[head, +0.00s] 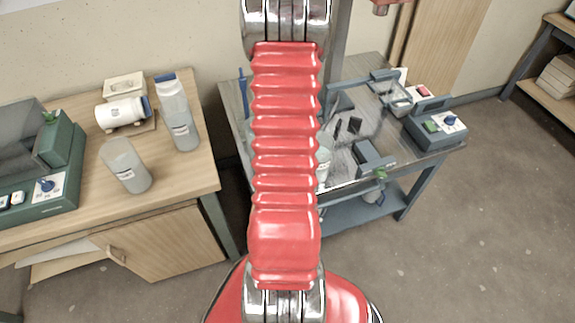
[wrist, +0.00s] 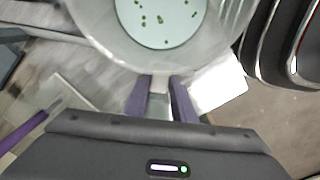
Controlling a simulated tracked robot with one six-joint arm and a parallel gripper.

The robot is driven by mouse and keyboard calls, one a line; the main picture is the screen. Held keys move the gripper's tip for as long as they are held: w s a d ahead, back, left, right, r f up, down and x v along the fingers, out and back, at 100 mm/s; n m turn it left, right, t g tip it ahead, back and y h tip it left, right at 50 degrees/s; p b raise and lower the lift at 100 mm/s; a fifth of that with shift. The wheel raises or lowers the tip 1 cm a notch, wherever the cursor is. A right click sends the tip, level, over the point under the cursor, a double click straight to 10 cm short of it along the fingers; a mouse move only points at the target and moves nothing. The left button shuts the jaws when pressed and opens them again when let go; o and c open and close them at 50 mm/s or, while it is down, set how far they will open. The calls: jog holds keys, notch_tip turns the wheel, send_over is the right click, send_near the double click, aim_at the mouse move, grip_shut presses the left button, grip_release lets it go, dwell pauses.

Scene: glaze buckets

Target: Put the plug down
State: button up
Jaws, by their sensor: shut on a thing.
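In the wrist view my gripper (wrist: 160,82) has purple fingers shut on a small pale piece (wrist: 158,86), which seems to be the plug; little of it shows between the fingers. It is right at the near side of a pale bucket (wrist: 90,22). I cannot tell whether the piece touches the bucket. The bucket holds light blue liquid (wrist: 165,20) with several dark green specks. In the head view my red arm hides the gripper and the plug. A sliver of a pale labelled container (head: 323,165) shows beside the arm on the metal cart.
The wooden bench (head: 75,205) at left holds several labelled bottles (head: 127,165) and a green machine (head: 60,170). The floor at right is clear.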

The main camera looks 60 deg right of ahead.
grip_shut()
jog(key=shift+r, duration=0.1)
notch_tip(320, 180, up, 18)
dwell(0.6)
dwell(0.7)
